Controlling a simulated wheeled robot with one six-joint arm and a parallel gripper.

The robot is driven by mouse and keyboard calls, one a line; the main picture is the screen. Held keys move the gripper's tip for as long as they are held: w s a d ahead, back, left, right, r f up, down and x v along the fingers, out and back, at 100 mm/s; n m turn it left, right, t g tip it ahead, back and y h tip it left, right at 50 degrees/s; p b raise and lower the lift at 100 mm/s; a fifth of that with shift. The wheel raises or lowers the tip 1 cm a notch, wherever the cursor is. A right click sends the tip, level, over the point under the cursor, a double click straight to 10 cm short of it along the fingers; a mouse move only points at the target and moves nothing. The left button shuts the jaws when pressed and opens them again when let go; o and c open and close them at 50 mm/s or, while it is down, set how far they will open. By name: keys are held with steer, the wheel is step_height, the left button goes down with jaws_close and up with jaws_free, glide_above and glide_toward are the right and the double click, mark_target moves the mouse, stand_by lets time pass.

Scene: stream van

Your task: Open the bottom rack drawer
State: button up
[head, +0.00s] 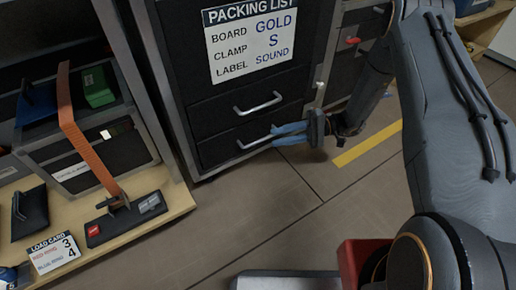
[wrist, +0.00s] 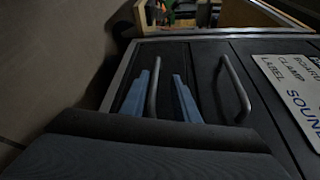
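The bottom rack drawer (head: 222,153) is a dark front low in the rack and looks flush with it. Its silver bar handle (head: 254,143) also shows in the wrist view (wrist: 153,97). My gripper (head: 278,134) has two blue fingers and reaches the right part of this handle. In the wrist view my gripper (wrist: 166,70) has its fingers apart, with the bar between them, closer to the left finger. A gap shows between the bar and the right finger. I cannot tell whether the left finger touches the bar.
The upper drawer handle (head: 259,103) sits just above, below the packing list (head: 251,42). A wooden shelf (head: 183,200) with an orange strap (head: 80,135) and a load card (head: 53,253) stands at left. The floor (head: 240,205) before the rack is clear.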

mark_target(258, 141)
steer(key=b+x, duration=0.1)
steer(key=x, duration=0.1)
steer(key=b+x, duration=0.1)
steer(key=x, duration=0.2)
steer(key=f+b+x, duration=0.1)
steer(key=x, duration=0.1)
steer(key=shift+w+a, duration=0.25)
steer(key=shift+a, duration=0.15)
steer(key=shift+c, duration=0.4)
jaws_close()
